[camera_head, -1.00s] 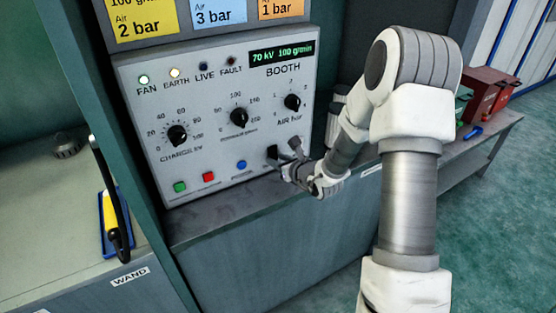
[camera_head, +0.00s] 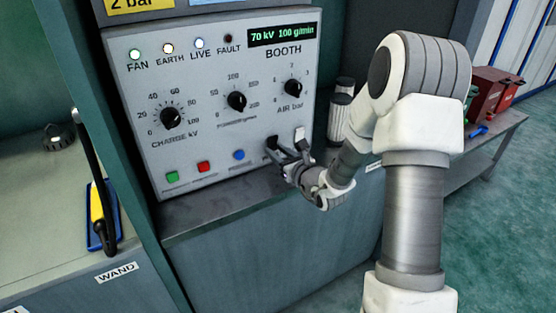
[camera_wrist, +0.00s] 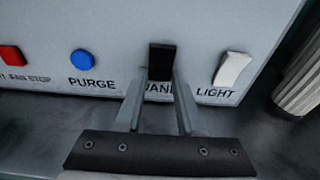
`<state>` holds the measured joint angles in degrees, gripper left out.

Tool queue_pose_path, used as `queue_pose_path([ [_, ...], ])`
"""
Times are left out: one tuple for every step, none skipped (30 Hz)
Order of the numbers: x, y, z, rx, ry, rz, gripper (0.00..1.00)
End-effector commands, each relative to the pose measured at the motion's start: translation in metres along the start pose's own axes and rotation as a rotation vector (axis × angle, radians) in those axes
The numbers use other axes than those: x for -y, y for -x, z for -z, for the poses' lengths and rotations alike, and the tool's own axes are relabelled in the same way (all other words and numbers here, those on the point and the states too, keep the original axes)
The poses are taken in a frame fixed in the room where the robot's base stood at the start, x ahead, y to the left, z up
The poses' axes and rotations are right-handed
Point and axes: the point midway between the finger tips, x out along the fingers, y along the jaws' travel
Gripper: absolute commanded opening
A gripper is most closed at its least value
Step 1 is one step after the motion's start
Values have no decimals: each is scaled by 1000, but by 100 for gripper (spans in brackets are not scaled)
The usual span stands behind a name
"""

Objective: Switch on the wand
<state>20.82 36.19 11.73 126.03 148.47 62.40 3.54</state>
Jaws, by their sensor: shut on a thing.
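The control box (camera_head: 200,125) carries a black switch (camera_wrist: 161,58), its label partly hidden behind my fingers but reading like "WAND". The black switch also shows in the head view (camera_head: 271,144). My gripper (camera_wrist: 159,78) has its two fingers on either side of this switch, shut on it. The LIVE lamp (camera_head: 199,43) glows pale blue-white; the FAN lamp (camera_head: 134,54) and EARTH lamp (camera_head: 168,48) are lit too, and the FAULT lamp (camera_head: 228,39) is dark. The yellow and black wand (camera_head: 98,215) lies on a blue rest at left.
A white LIGHT switch (camera_wrist: 232,69) is just right of my fingers. The blue PURGE button (camera_wrist: 82,61) and a red button (camera_wrist: 11,56) are to the left. A ribbed grey cylinder (camera_wrist: 302,83) stands at right. Red boxes (camera_head: 490,95) sit on a far bench.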

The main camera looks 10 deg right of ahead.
Motion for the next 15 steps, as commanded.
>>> queue_pose_path([
  [0, 0, 2, 7, 1, 0, 0],
  [0, 0, 1, 10, 1, 0, 0],
  [0, 0, 1, 13, 1, 0, 0],
  [0, 0, 0, 14, 1, 0, 0],
  [0, 0, 0, 15, 1, 0, 0],
  [0, 0, 0, 15, 1, 0, 0],
  [0, 0, -1, 15, 1, 0, 0],
  [0, 0, -1, 14, 0, 0, 0],
  [0, 0, -1, 14, 0, 0, 0],
  [0, 0, -1, 14, 0, 0, 0],
  [0, 0, -1, 14, 0, 0, 0],
  [0, 0, -1, 14, 0, 0, 39],
  [0, 0, -1, 14, 0, 0, 45],
  [0, 0, -1, 14, 0, 0, 50],
  [0, 0, 0, 14, 0, 0, 57],
])
